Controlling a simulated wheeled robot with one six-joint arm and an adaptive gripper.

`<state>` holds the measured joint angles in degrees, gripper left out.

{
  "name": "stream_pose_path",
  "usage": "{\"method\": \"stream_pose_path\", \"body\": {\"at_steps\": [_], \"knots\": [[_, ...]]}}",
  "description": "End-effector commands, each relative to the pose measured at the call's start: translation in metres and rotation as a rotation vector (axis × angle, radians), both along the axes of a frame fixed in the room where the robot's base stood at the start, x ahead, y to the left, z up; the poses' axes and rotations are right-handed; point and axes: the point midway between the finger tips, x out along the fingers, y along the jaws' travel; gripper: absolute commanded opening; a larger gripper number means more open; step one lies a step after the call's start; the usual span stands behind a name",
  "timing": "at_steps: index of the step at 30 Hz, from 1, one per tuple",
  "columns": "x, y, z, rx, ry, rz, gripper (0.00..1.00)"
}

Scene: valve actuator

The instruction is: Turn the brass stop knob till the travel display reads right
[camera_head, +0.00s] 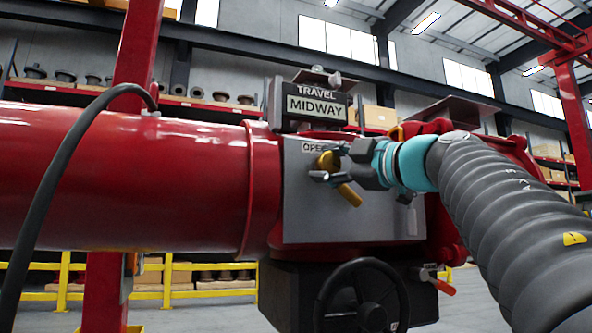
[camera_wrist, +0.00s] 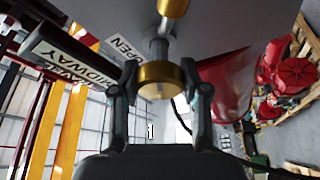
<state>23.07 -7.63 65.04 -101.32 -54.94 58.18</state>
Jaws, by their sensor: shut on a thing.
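The brass stop knob (camera_wrist: 160,80) is a round brass piece on a grey stem in the wrist view, with a second brass part (camera_wrist: 172,8) above it at the panel. My gripper (camera_wrist: 158,88) has one finger on each side of the knob and is shut on it. In the head view the knob (camera_head: 327,161) shows beside my gripper (camera_head: 330,172), under the "OPEN" label (camera_head: 317,146), partly hidden by the fingers. A second brass piece (camera_head: 349,195) sticks out lower down. The travel display (camera_head: 317,105) above reads "MIDWAY"; it also shows tilted in the wrist view (camera_wrist: 72,58).
The red actuator cylinder (camera_head: 130,180) runs left from the grey panel (camera_head: 300,215). A black handwheel (camera_head: 362,300) and a red-handled lever (camera_head: 442,287) sit below. A dark cable (camera_head: 65,150) hangs at left. Yellow railings (camera_head: 215,266) and stocked shelves stand behind.

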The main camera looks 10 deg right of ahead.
Motion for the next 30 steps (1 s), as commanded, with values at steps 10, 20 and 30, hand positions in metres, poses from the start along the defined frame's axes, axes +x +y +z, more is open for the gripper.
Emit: {"method": "stream_pose_path", "body": {"at_steps": [10, 20, 30], "knots": [[0.0010, -0.0007, 0.0000, -0.322, -0.063, -0.001, 0.10], [0.0012, -0.0004, -0.0001, -0.623, -0.124, 0.000, 0.10], [0.0011, -0.0005, -0.0004, -0.859, -0.170, 0.000, 0.10]]}}
